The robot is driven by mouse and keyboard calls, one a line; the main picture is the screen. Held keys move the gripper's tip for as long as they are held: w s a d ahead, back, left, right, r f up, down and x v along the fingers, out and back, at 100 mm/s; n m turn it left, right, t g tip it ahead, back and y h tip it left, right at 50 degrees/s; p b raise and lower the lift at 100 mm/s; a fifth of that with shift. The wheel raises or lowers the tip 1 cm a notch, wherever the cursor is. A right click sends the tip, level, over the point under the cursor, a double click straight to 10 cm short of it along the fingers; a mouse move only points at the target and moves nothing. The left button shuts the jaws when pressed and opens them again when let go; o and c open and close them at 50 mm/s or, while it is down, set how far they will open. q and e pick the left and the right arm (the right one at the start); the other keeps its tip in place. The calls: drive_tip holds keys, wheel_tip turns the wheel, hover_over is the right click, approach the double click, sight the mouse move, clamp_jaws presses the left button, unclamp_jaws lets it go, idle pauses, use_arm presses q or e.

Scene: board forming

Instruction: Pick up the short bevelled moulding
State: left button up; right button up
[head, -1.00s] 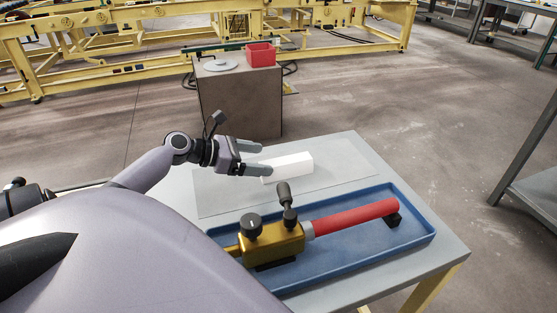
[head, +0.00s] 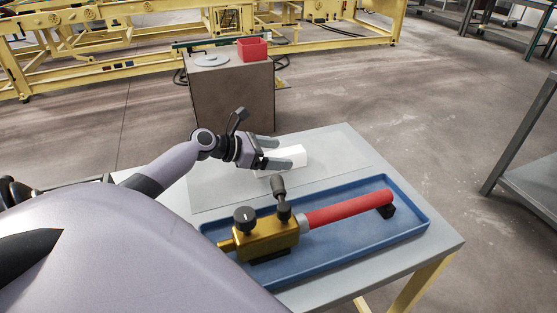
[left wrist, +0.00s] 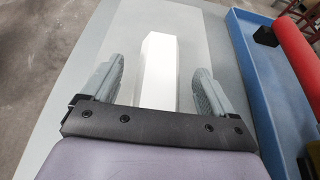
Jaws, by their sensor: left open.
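The short bevelled moulding is a white block (head: 290,156) lying on a thin grey mat (head: 215,190) on the table. In the left wrist view the moulding (left wrist: 159,70) lies lengthwise between the two fingers, with a gap on each side. My left gripper (head: 270,152) is open at the near end of the moulding, its fingers on either side of it. It also shows in the left wrist view (left wrist: 157,90). The fingers partly hide the moulding in the head view. I cannot tell the fingers' exact height above the mat. My right gripper is not in view.
A blue tray (head: 412,234) in front holds a brass tool (head: 265,238) with black knobs and a red handle (head: 345,208). A brown pedestal (head: 232,98) with a red bin (head: 252,48) stands behind the table. The mat's right part is clear.

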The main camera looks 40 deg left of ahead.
sight(275, 155)
use_arm(q)
drive_tip(key=shift+c, duration=0.3)
drive_tip(key=c, duration=1.1)
wheel_tip(275, 155, up, 20)
drive_tip(key=p, duration=0.3)
drive_tip(key=o, duration=0.4)
drive_tip(key=shift+c, duration=0.2)
drive_tip(key=c, duration=0.4)
